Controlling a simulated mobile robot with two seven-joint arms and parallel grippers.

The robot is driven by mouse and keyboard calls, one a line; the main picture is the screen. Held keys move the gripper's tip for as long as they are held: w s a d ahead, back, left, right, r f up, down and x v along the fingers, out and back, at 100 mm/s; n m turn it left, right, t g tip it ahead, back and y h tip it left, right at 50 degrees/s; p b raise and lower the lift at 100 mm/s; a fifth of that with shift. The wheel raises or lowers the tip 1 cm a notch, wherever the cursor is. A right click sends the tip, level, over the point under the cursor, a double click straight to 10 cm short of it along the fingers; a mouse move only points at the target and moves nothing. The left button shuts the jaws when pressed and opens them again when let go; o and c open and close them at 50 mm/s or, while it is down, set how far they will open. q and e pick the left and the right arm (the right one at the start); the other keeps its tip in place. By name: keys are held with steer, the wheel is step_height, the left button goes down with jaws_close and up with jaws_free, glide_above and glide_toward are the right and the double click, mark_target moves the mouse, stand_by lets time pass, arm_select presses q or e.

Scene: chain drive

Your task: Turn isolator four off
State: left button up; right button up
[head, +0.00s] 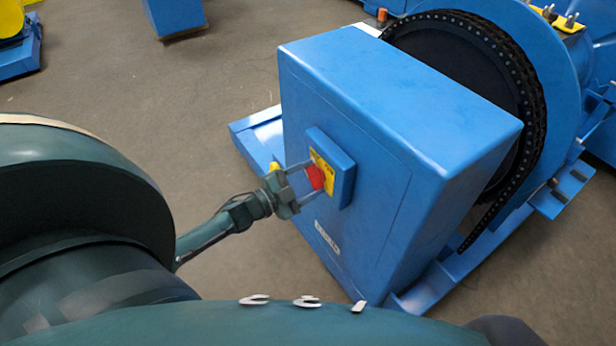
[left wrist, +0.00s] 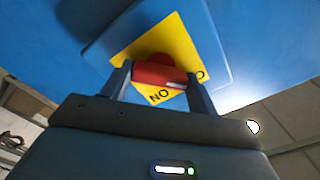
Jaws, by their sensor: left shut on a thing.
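The isolator is a red rotary handle (head: 316,178) on a yellow plate, mounted on a blue box on the front of a large blue cabinet (head: 345,150). My left gripper (head: 308,178) reaches in from the left, and its two fingers are shut on the red handle. In the left wrist view the red handle (left wrist: 158,75) lies between the fingertips, across the yellow plate (left wrist: 178,45). Part of a word, "NO", shows below the handle, and a "O" shows at its right. The fingers hide the ends of the handle. My right gripper is not in view.
A white label (head: 326,238) is on the cabinet below the isolator. Behind the cabinet is a large wheel with a black chain (head: 535,90) on a blue frame. Bare concrete floor (head: 120,85) lies left of the cabinet. My own arm fills the lower left.

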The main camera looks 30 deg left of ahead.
arm_select(q)
steer(key=shift+n, duration=0.3)
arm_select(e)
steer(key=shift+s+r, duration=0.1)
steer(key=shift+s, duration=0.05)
arm_select(q)
steer(key=o, duration=1)
steer(key=p+v, duration=0.1)
steer(key=v, duration=1.2)
steer(key=shift+s+a+p, duration=0.1)
steer(key=shift+p, duration=0.2)
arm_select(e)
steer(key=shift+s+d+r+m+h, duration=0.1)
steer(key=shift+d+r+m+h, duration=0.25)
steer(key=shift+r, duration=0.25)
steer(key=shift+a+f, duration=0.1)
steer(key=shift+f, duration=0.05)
